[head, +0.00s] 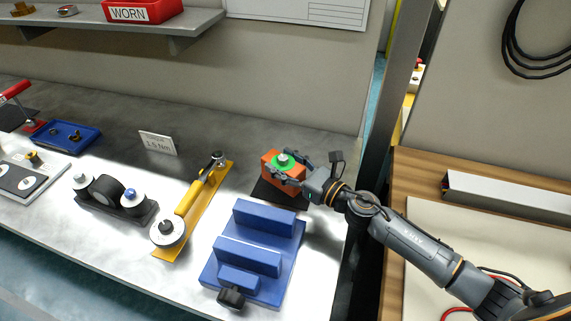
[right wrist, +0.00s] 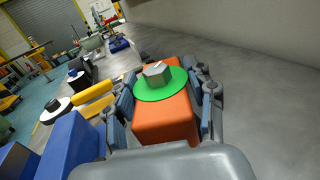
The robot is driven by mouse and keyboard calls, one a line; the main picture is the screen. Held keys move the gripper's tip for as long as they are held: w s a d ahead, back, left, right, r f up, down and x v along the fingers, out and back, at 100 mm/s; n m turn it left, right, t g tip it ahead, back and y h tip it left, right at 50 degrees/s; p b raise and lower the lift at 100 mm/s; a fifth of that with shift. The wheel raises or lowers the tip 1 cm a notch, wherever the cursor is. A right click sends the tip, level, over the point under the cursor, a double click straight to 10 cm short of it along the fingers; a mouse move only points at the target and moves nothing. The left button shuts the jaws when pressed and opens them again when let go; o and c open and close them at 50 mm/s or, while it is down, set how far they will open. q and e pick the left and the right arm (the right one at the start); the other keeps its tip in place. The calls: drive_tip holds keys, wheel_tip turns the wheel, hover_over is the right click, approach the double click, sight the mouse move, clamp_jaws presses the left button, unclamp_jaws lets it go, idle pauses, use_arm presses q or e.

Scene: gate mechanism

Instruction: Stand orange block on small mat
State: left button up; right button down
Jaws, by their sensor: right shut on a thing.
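The orange block (head: 268,170) has a green disc and a grey hex nut on its top face. It is upright at the small dark mat (head: 271,195), near the right end of the grey bench. Whether its base touches the mat is hidden. My right gripper (head: 286,166) is shut on the block from the right. In the right wrist view the block (right wrist: 166,122) sits between the two fingers, with its green top (right wrist: 160,86) facing up. My left gripper is not in view.
A blue stepped fixture (head: 255,250) with a black knob stands in front of the mat. A yellow tool holder (head: 191,205) and a dark roller stand (head: 112,197) are further left. A dark post (head: 382,150) rises at the bench's right end. Bench behind the block is clear.

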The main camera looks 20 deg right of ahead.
drive_tip(key=shift+w+f, duration=0.15)
drive_tip(key=shift+f, duration=0.65)
drive_tip(key=shift+w+f, duration=0.1)
drive_tip(key=shift+f, duration=0.65)
drive_tip(key=shift+f+b, duration=0.1)
drive_tip(key=shift+b, duration=0.2)
drive_tip(key=c, duration=0.9)
unclamp_jaws()
drive_tip(key=shift+f, duration=0.3)
drive_tip(key=o, duration=0.4)
drive_tip(key=shift+s+r, duration=0.1)
